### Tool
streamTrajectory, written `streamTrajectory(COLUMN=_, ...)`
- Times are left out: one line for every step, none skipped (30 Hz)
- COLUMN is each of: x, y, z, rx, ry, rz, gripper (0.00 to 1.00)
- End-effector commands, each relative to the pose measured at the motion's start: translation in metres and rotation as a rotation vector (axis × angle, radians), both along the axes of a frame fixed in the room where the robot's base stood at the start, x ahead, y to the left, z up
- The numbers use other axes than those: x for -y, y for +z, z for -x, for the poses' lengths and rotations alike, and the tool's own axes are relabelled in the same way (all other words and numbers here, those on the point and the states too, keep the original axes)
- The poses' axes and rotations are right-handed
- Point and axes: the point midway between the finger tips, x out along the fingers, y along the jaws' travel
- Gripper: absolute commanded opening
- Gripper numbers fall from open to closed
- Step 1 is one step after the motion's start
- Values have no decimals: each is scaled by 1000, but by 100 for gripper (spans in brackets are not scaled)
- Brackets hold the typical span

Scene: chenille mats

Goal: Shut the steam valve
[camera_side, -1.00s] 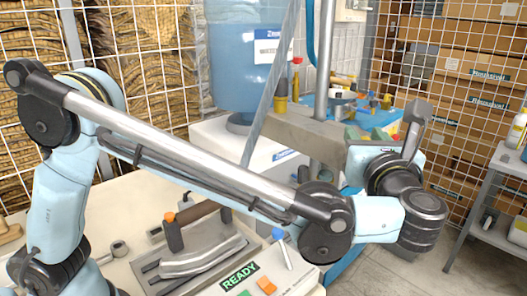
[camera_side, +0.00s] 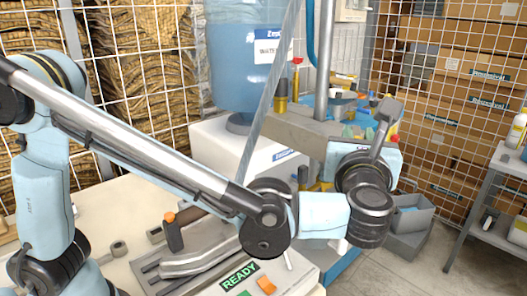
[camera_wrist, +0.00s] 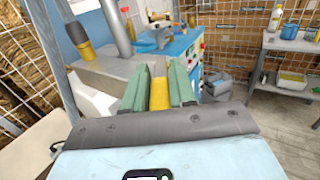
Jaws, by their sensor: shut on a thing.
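In the wrist view, the two green fingers of my gripper (camera_wrist: 161,75) close on a yellow piece (camera_wrist: 160,95) that stands between them. Its far end and what it belongs to are hidden or unclear. I cannot make out the steam valve with certainty. A console with a green READY display (camera_side: 240,276) stands at the front, with an orange-tipped dark handle (camera_side: 173,232) on it. A pale lever stem (camera_side: 288,261) shows beside my arm.
A big blue water container (camera_side: 245,60) stands behind, crossed by a slanting grey bar (camera_side: 272,90). A blue bench (camera_wrist: 183,46) holds small coloured items. Grey bins (camera_side: 408,222) stand on the floor, and a shelf (camera_side: 497,180) with bottles is at right. Open floor lies between.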

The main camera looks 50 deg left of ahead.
Motion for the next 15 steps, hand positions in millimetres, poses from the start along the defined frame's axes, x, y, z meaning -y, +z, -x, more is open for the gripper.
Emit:
streamTrajectory(x=-4, y=0, z=3, rx=0, ry=-37, rz=0, gripper=0)
streamTrajectory(x=-6, y=0, z=4, rx=0, ry=-63, rz=0, gripper=0)
streamTrajectory(x=-7, y=0, z=5, rx=0, ry=-99, rz=0, gripper=0)
streamTrajectory(x=-9, y=0, z=6, rx=0, ry=-126, rz=0, gripper=0)
streamTrajectory(x=-10, y=0, z=6, rx=0, ry=-152, rz=0, gripper=0)
streamTrajectory(x=-12, y=0, z=7, rx=0, ry=-187, rz=0, gripper=0)
streamTrajectory(x=-14, y=0, z=8, rx=0, ry=-212, rz=0, gripper=0)
streamTrajectory(x=-15, y=0, z=8, rx=0, ry=-239, rz=0, gripper=0)
streamTrajectory(x=-17, y=0, z=9, rx=0, ry=-273, rz=0, gripper=0)
streamTrajectory(x=-19, y=0, z=9, rx=0, ry=-296, rz=0, gripper=0)
streamTrajectory(x=-20, y=0, z=10, rx=0, ry=-320, rz=0, gripper=0)
streamTrajectory(x=-22, y=0, z=10, rx=0, ry=-348, rz=0, gripper=0)
streamTrajectory(x=-23, y=0, z=10, rx=0, ry=-368, rz=0, gripper=0)
streamTrajectory(x=-24, y=0, z=10, rx=0, ry=-389, rz=0, gripper=0)
streamTrajectory(x=-25, y=0, z=10, rx=0, ry=-413, rz=0, gripper=0)
